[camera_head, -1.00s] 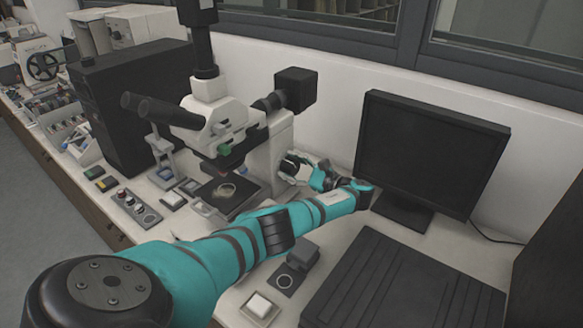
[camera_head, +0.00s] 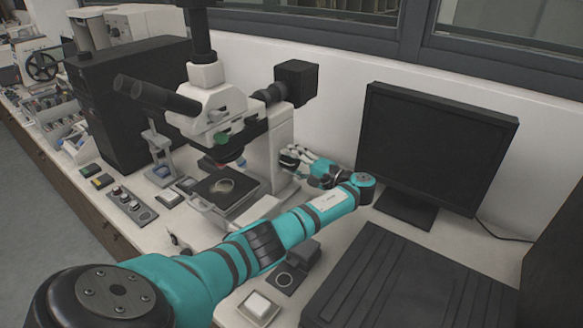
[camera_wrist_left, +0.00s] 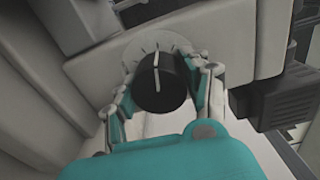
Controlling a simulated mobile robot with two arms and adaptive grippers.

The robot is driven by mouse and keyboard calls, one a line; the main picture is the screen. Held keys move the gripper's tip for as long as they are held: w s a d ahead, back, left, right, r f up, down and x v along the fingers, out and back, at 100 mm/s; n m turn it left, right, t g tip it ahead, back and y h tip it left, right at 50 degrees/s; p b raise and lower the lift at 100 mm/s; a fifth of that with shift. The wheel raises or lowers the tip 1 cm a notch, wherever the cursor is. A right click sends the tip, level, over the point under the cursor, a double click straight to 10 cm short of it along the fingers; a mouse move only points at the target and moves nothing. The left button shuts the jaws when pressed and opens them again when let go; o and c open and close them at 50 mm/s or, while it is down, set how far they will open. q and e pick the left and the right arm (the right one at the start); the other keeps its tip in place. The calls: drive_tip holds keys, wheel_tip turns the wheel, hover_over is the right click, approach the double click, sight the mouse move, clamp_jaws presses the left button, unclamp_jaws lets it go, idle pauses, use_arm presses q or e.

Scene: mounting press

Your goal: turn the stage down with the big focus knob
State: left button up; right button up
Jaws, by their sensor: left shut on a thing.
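The microscope (camera_head: 262,165) stands on the bench, with its dark stage (camera_head: 243,200) and a round sample on it in the head view. The big focus knob (camera_wrist_left: 162,84) is on the side of its base. In the left wrist view it is black with a pale line across its face, in front of a pale dial with tick marks. My left gripper (camera_wrist_left: 163,96) is shut on the knob, with a finger on each side. In the head view the left gripper (camera_head: 296,160) is at the microscope's right side and hides most of the knob. My right gripper is not in view.
A monitor (camera_head: 432,150) stands close to the right of my left wrist. A dark ridged panel (camera_head: 405,290) and a small white block (camera_head: 259,305) lie in front. A black box (camera_head: 135,105) and a control strip (camera_head: 130,207) are left of the microscope.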

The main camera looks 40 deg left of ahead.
sight(296, 163)
use_arm(q)
drive_tip(key=n+b, duration=0.4)
drive_tip(key=shift+f, duration=0.4)
drive_tip(key=shift+r+n+b, duration=0.2)
drive_tip(key=shift+n+b, duration=0.8)
drive_tip(key=shift+b, duration=0.3)
drive_tip(key=o, duration=1.2)
drive_tip(key=shift+r, duration=0.1)
drive_tip(key=shift+c, duration=0.2)
drive_tip(key=shift+d, duration=0.1)
drive_tip(key=d, duration=0.7)
drive_tip(key=shift+w+d, duration=0.2)
drive_tip(key=shift+w, duration=0.15)
drive_tip(key=shift+r, duration=0.15)
